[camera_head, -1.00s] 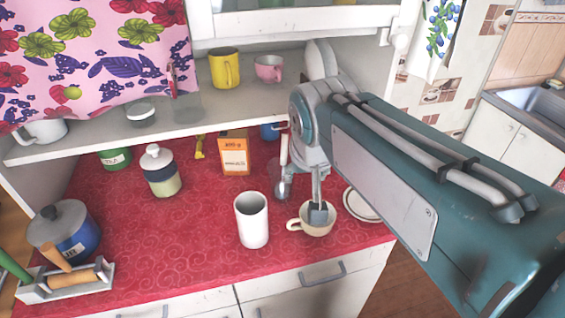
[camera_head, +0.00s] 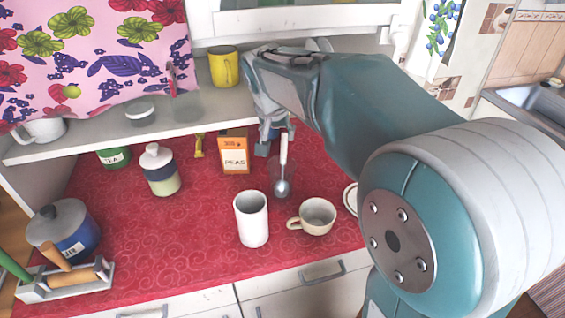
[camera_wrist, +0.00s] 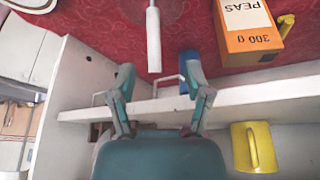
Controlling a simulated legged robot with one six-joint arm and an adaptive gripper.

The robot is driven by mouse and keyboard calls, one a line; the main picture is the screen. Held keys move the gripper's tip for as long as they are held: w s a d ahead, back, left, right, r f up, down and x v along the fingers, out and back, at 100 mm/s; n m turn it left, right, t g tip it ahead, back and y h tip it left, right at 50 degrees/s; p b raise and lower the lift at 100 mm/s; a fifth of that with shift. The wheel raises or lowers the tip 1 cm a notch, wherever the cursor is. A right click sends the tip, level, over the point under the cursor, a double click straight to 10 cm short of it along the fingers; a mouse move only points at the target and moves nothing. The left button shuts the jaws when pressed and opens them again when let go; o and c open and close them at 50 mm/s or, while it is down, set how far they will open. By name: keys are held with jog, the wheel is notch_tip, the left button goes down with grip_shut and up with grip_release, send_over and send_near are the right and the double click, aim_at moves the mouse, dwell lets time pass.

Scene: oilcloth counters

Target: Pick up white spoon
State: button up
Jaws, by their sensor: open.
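The white spoon (camera_head: 284,150) has a white handle and a greyish bowl end toward the counter's front. It is on the red counter, right of the orange peas box; I cannot tell whether it lies flat or leans. In the wrist view its white handle (camera_wrist: 153,40) points down the picture, with its end just beyond and between my fingertips. My gripper (camera_wrist: 157,74) is open with nothing between its fingers. In the head view my gripper (camera_head: 266,138) is behind and left of the handle, partly hidden by my arm.
The peas box (camera_head: 234,153) is close by on the left. A white cup (camera_head: 252,220) and a cream mug (camera_head: 316,216) stand in front. A shelf (camera_head: 150,128) with a yellow mug (camera_head: 224,68) overhangs the back. A blue object (camera_wrist: 186,76) is near one finger.

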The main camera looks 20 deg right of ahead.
aim_at(283, 151)
jog(key=x, duration=0.7)
jog(key=shift+s+d+f, duration=0.1)
jog(key=shift+s+d, duration=0.15)
jog(key=shift+s, duration=0.05)
grip_shut()
